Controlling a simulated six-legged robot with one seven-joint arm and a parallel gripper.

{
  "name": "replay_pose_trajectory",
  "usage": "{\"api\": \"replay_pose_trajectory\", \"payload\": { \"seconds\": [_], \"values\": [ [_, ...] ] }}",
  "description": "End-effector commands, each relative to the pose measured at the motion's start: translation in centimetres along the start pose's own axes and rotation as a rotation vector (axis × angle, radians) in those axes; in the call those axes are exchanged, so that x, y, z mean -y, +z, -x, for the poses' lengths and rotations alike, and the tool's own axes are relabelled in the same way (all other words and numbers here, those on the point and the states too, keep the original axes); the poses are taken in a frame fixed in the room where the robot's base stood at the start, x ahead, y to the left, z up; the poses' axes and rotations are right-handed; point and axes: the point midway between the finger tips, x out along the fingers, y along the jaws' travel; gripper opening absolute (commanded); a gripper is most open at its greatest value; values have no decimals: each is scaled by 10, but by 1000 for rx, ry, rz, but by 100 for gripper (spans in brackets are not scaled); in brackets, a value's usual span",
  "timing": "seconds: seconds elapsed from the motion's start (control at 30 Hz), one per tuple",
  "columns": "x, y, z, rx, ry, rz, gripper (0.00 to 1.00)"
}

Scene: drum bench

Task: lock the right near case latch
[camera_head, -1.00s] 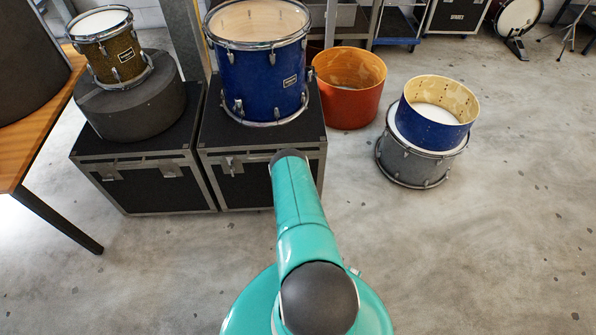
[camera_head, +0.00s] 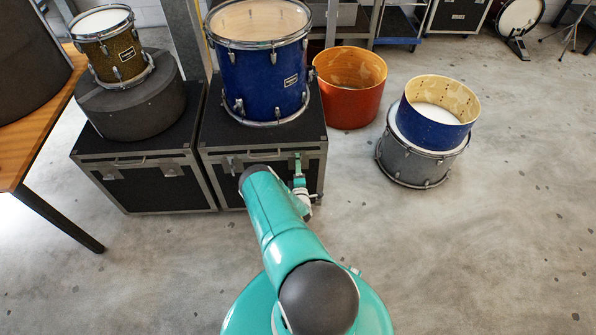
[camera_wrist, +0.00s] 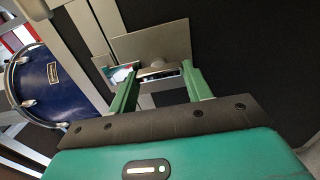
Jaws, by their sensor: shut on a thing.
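A black case (camera_head: 224,192) with metal edges stands on the floor, with two latches along its front. Its left latch (camera_head: 231,166) is bare in the head view. My gripper (camera_head: 298,162) is at the right latch, just under the lid edge. In the wrist view my gripper (camera_wrist: 160,70) has its two green fingers on either side of the right latch's small metal knob, below a flat grey latch plate (camera_wrist: 165,41). It is shut on this latch. In the head view the fingers hide most of the latch, and whether it is locked cannot be told.
A blue drum (camera_head: 262,75) stands on the case lid. Another case (camera_head: 150,190) stands close on the left, bearing a round dark case (camera_head: 130,105) and a small drum (camera_head: 112,50). An orange shell (camera_head: 348,95) stands to the right.

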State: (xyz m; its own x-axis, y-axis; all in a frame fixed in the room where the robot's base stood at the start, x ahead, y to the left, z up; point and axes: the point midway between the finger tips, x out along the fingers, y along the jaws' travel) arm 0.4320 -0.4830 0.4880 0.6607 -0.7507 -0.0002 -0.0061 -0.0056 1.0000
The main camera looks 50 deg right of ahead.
Motion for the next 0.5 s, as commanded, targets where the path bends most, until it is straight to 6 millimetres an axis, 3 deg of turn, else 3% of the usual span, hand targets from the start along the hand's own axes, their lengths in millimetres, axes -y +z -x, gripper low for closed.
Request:
{"api": "replay_pose_trajectory", "payload": {
  "seconds": [0.5],
  "values": [
    [1,2,1,3,-1,58,27]
  ]
}}
